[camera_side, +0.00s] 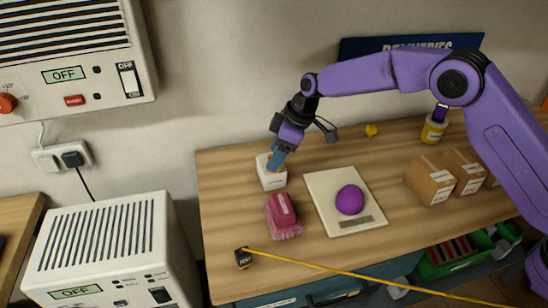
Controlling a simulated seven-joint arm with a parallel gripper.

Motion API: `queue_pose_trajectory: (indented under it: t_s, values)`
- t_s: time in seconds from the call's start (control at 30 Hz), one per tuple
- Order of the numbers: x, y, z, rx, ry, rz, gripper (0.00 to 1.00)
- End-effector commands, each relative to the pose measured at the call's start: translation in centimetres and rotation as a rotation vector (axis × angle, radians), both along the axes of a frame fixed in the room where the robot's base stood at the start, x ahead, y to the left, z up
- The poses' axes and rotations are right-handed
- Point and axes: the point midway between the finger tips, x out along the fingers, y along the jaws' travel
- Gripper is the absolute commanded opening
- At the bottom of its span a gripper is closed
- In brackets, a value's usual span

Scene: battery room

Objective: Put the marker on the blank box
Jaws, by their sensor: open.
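My gripper (276,166) is open, pointing down at a small white box (272,181) at the left back of the wooden table. Its fingertips are at or just above the box's top; I cannot tell whether they touch it. The white box shows no clear marking on its visible front. A small orange-brown patch shows by the fingertips, too small and partly hidden to identify. I cannot pick out a marker for certain. Several brown cardboard boxes (428,182) stand at the right, with pale labels on their fronts.
A pink bundle (283,216) lies in front of the white box. A purple rounded object (350,199) sits on a pale board (325,190). A black tape measure (243,258) has its yellow tape (340,271) stretched rightward. A yellow jar (433,130) stands behind the cardboard boxes.

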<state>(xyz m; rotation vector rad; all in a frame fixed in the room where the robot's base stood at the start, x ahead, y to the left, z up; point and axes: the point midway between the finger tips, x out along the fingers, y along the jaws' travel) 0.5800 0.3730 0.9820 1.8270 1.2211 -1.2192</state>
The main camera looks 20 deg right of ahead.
Motion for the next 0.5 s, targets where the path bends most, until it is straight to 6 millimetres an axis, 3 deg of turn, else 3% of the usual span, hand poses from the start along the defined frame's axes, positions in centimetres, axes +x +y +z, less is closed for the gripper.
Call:
queue_pose_trajectory:
  t_s: [0.3, 0.5]
  values:
    - [-0.9, -2.2, 6.0, 0.003, -0.003, -0.002, 0.63]
    - [-1.3, -3.2, 8.4, 0.001, -0.002, 0.000, 0.63]
